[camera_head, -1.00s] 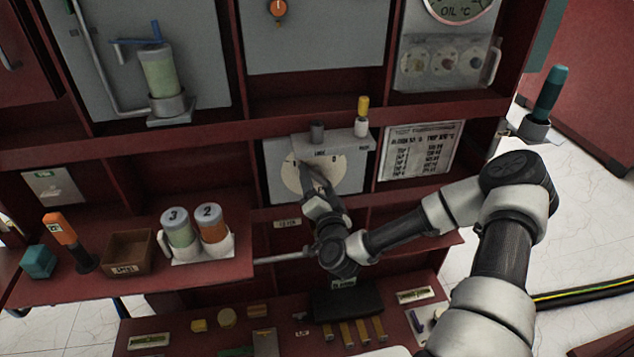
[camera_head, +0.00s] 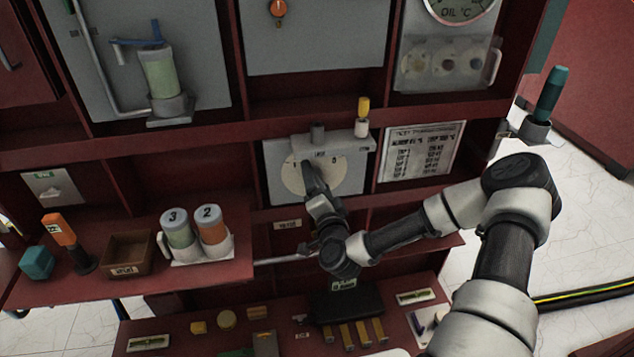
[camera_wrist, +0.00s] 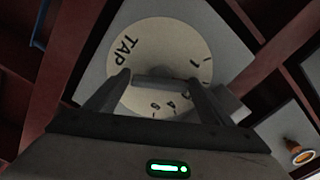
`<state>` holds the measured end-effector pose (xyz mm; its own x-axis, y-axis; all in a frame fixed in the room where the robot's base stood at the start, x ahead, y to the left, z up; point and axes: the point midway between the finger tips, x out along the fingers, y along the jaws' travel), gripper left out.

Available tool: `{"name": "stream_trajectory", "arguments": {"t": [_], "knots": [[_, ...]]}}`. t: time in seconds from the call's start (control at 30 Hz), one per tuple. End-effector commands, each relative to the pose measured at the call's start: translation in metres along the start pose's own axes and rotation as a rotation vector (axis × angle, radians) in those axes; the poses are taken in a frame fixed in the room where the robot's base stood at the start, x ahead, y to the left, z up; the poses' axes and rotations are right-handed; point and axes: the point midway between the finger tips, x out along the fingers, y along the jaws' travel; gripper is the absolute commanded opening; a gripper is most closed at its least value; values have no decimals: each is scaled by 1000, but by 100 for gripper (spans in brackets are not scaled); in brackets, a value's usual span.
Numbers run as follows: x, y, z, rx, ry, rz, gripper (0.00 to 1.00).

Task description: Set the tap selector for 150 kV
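The tap selector dial (camera_head: 291,181) is a cream disc on a grey panel (camera_head: 274,158) in the middle of the rack. In the wrist view the dial (camera_wrist: 190,48) shows the word TAP and several numbers, among them 1, 3 and 4. My gripper (camera_head: 309,167) is in front of the dial. In the wrist view its fingers (camera_wrist: 158,80) stand apart, with a grey bar, perhaps the selector handle (camera_wrist: 163,83), spanning between them. I cannot tell whether they press on it. The dial's pointer position is hidden. A printed voltage chart (camera_head: 418,150) is right of the panel, too blurred to read surely.
The lower left shelf holds 3 and 2 canisters (camera_head: 193,229), a wooden box (camera_head: 128,252) and an orange-handled tool (camera_head: 62,235).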

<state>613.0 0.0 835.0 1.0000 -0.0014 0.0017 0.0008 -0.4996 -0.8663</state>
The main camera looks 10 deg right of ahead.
Motion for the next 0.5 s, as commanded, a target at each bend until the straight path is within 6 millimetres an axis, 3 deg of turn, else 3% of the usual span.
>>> {"name": "stream_trajectory", "arguments": {"t": [0.37, 0.5], "knots": [[-2, 0, 1, 0, -2, 1, 84], [-15, 0, 1, -1, -4, 1, 84]]}}
